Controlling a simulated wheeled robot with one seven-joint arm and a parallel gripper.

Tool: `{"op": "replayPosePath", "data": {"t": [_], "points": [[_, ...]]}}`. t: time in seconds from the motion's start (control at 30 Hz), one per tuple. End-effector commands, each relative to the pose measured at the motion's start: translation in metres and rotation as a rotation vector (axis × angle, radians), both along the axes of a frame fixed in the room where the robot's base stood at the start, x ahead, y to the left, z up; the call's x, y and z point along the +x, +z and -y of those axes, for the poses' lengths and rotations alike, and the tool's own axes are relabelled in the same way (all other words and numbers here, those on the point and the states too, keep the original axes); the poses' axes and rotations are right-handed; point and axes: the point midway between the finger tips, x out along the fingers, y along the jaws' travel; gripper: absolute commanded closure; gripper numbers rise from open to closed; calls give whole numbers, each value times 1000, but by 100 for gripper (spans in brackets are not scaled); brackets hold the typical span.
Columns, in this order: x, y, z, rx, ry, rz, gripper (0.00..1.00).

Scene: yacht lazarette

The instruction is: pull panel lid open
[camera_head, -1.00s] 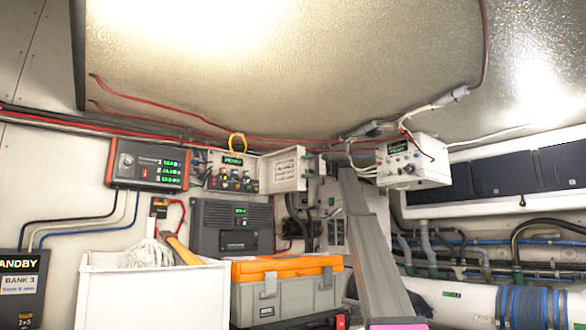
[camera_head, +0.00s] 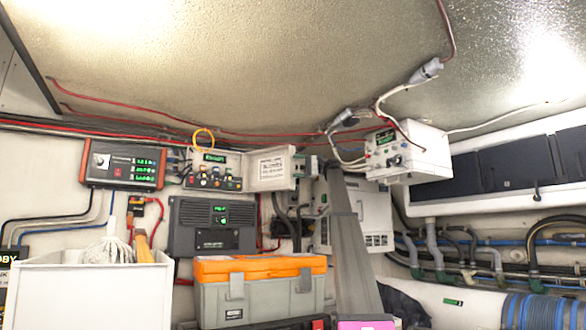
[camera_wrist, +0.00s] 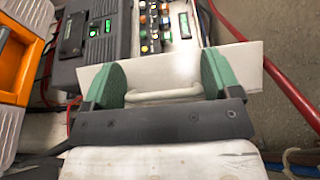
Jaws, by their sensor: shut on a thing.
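The panel (camera_head: 215,171) on the back wall has a lit green display and rows of coloured knobs. Its white lid (camera_head: 270,169) stands swung out to the right of it, with a printed label on the face. In the head view, my gripper is small and partly hidden at the lid's right edge.
A charger with green readouts (camera_head: 124,165) hangs left of the panel, a dark grey unit (camera_head: 212,227) below. An orange-topped toolbox (camera_head: 262,268) and white bin (camera_head: 92,293) stand in front. A white box (camera_head: 408,153) with cables hangs right of my arm.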

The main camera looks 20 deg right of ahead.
Motion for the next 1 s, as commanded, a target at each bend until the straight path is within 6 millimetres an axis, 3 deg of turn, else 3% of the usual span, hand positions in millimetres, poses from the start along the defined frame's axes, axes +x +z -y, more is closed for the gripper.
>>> {"op": "replayPosePath", "data": {"t": [0.3,0.33,0.37,1.0], "points": [[-1,5,-2,8,5,5,60],[-1,5,-2,8,5,5,11],[-1,5,-2,8,5,5,6],[0,1,4,2,3,1,6]]}}
